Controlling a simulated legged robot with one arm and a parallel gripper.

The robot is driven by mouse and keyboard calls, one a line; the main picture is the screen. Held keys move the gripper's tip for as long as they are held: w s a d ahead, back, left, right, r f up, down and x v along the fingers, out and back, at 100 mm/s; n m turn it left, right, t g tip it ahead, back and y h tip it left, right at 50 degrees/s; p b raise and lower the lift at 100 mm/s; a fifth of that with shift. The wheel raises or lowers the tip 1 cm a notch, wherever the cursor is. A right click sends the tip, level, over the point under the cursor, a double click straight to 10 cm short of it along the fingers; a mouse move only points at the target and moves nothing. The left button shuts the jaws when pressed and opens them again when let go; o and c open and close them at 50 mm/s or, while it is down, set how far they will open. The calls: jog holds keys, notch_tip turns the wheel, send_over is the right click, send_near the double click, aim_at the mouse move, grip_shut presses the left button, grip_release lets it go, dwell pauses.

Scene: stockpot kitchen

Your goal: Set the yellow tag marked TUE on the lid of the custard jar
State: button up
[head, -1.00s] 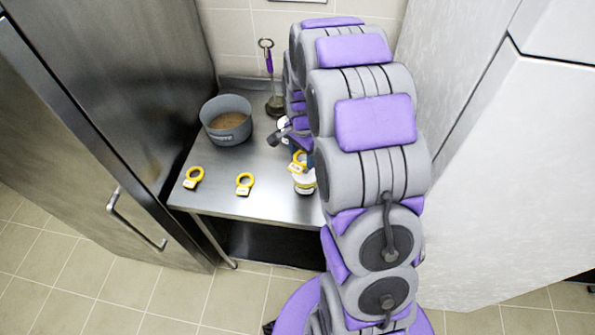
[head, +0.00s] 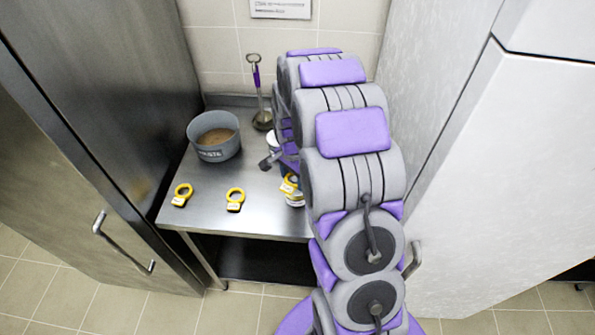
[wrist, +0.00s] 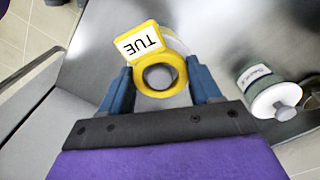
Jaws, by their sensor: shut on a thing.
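The yellow tag marked TUE (wrist: 145,42) is a ring with a flat white-faced plate. My gripper (wrist: 160,77) is shut on its ring, with a blue finger on each side. In the head view the tag (head: 291,182) shows at the top of a small pale jar (head: 296,200), partly hidden by my arm. In the wrist view a pale round edge shows behind the tag; I cannot tell whether they touch. The jar's label is not readable, so I cannot confirm it is the custard jar.
Two other yellow tags (head: 182,195) (head: 235,199) lie on the steel table (head: 200,182). A grey pot (head: 214,137) and a ladle (head: 261,118) stand behind. Another jar (wrist: 272,93) with a knobbed lid is right of my gripper. Tall cabinets flank the table.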

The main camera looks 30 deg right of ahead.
jog(key=shift+a, duration=0.2)
jog(key=shift+d+f, duration=0.1)
jog(key=shift+d, duration=1.15)
jog(key=shift+a, duration=1.4)
jog(key=shift+d, duration=0.55)
jog(key=shift+f, duration=0.1)
jog(key=shift+a, duration=0.4)
jog(key=shift+r+p, duration=0.3)
jog(key=shift+d+r, duration=0.3)
jog(key=shift+r, duration=0.1)
